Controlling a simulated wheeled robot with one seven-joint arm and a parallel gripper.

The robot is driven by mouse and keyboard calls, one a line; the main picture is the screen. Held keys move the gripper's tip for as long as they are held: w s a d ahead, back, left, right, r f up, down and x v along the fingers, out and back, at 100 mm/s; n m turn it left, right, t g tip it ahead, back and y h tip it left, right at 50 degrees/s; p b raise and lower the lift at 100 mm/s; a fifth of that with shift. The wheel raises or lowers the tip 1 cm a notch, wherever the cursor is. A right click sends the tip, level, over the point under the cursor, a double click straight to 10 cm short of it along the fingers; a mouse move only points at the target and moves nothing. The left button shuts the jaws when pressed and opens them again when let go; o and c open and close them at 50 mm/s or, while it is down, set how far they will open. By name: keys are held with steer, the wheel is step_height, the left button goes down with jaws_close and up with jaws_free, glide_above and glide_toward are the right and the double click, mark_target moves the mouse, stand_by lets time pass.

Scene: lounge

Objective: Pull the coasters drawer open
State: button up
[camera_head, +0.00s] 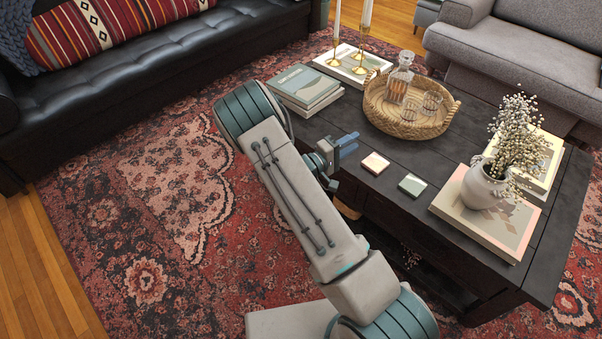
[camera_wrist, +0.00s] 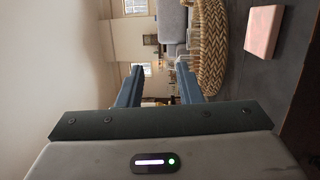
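The dark wooden coffee table (camera_head: 450,158) stands to the right of my arm in the head view. Its near side, below the top edge, is dark and partly hidden by my arm; I cannot make out the coasters drawer or a handle clearly. My gripper (camera_head: 346,146) is by the table's near-left edge, at about tabletop level in the picture. In the wrist view my gripper (camera_wrist: 158,88) is open, with a clear gap and nothing between its fingers. A pink coaster (camera_head: 376,163) and a green coaster (camera_head: 412,185) lie on the tabletop; the pink one (camera_wrist: 263,31) also shows in the wrist view.
A woven tray (camera_head: 447,121) with a decanter and glasses, books (camera_head: 305,85), candlesticks and a vase (camera_head: 484,187) on a large book stand on the table. A black sofa (camera_head: 150,55) is at left, a grey one (camera_head: 520,50) behind. The patterned rug (camera_head: 150,250) is clear.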

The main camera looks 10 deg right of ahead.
steer(key=w+a+f+n+t+y+b, duration=0.25)
steer(key=a+f+n+t+y, duration=0.2)
steer(key=f, duration=0.55)
steer(key=w+a+f+n+t+y+b, duration=0.1)
steer(key=a+f+n+t+y+b, duration=0.3)
steer(key=f, duration=0.6)
steer(key=w+a+f+n+t+y+b, duration=0.2)
steer(key=a+f+n+t+y, duration=0.25)
steer(key=f, duration=0.55)
steer(key=w+d+r+g+y+b, duration=0.1)
steer(key=w+b, duration=0.3)
steer(key=w, duration=0.9)
steer(key=shift+d+r+y, duration=0.4)
steer(key=shift+d+r, duration=0.15)
steer(key=shift+d, duration=0.05)
steer(key=shift+c, duration=0.3)
jaws_close()
